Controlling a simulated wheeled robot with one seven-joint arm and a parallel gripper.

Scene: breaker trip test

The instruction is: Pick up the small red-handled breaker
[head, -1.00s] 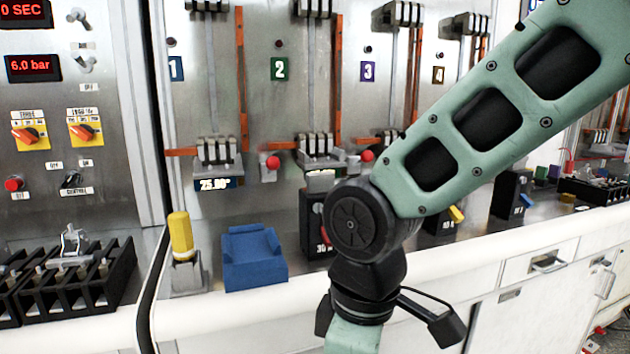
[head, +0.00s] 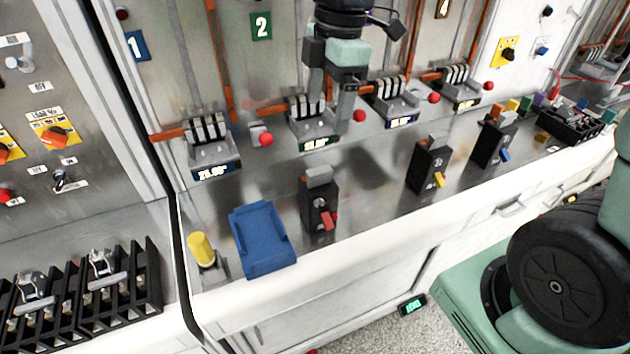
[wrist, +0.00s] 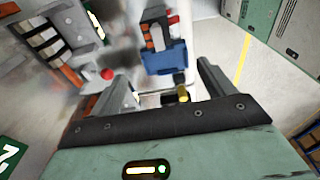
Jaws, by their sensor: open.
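The small black breaker with a red handle (head: 320,205) stands upright on the metal counter in the head view, right of a blue cradle (head: 262,238). A grey block tops it, and its red handle points to the front. My gripper (head: 331,100) hangs above and behind it, in front of the panel near number 2, with its fingers apart and empty. In the wrist view the two fingers of my gripper (wrist: 163,80) are spread.
A yellow-topped post (head: 202,250) stands left of the cradle. A yellow-handled breaker (head: 429,165) and a blue-handled breaker (head: 492,140) stand to the right. Metal terminal blocks and red buttons, one a red knob (head: 359,116), jut from the panel close to my gripper.

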